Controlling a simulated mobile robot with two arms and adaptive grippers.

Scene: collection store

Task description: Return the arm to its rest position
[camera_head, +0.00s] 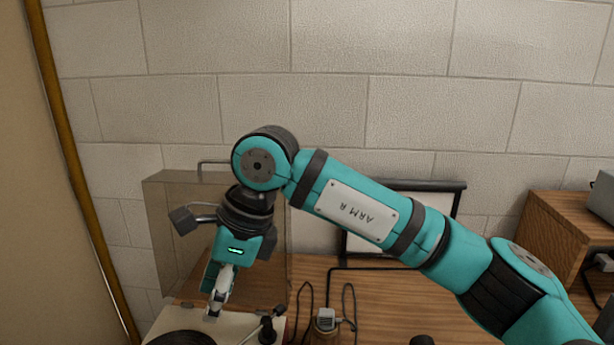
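A record player with a cream deck (235,328) stands at the bottom left, cut off by the picture's lower edge. Its black platter or record (180,339) shows only in part. Its playing arm (266,331) has a dark pivot at the deck's right side and a thin rod running down left out of view; where its tip lies is hidden. My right gripper (213,314) points down over the deck, between platter and pivot in the picture. It is seen nearly edge-on, so its opening and any contact cannot be told. My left gripper is not in view.
The smoky clear lid (166,230) stands raised behind my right gripper. A small metal-topped device (325,322) and dark cables are right of the deck on the wooden table (380,300). A black frame (455,200) leans behind; a wooden cabinet (545,225) stands right.

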